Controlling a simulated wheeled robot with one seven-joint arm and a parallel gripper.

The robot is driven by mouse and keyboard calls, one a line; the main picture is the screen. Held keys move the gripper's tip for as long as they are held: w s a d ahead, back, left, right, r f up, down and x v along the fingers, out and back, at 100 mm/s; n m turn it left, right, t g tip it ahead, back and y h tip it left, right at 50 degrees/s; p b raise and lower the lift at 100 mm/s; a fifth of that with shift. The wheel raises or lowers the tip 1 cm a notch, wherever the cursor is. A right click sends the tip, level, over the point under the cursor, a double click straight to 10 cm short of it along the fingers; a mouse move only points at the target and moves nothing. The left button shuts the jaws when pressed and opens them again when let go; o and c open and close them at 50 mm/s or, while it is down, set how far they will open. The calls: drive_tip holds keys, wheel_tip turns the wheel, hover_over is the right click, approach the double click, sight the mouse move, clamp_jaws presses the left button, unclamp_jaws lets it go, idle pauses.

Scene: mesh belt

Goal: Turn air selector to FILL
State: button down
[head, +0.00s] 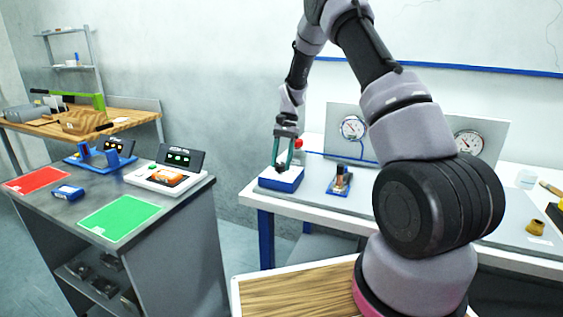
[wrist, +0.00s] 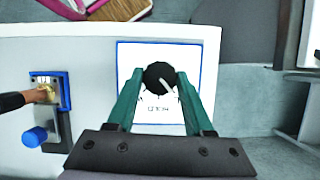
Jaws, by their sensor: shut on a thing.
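The air selector is a blue-edged box with a white top (head: 281,178) at the left end of the white bench; in the wrist view its white panel (wrist: 203,58) carries a round black knob (wrist: 158,73). A pale pointer line on the knob slants toward the lower right of the wrist view. Small printed text below the knob is too small to read. My gripper (head: 282,164) reaches down from above, its green fingers on both sides of the knob. In the wrist view my gripper (wrist: 160,78) is shut on the knob.
A blue-based fixture with a metal block (head: 340,180) stands right of the selector. A red knob (head: 298,143) shows behind my gripper. Pressure gauges (head: 353,128) stand at the back. A grey cabinet (head: 160,215) with coloured mats is at the left, across a floor gap.

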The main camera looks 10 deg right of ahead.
drive_tip(key=shift+n, duration=0.4)
drive_tip(key=shift+c, duration=1.4)
unclamp_jaws()
drive_tip(key=v, duration=1)
drive_tip(key=shift+w+r, duration=0.15)
drive_tip(key=shift+r, duration=0.25)
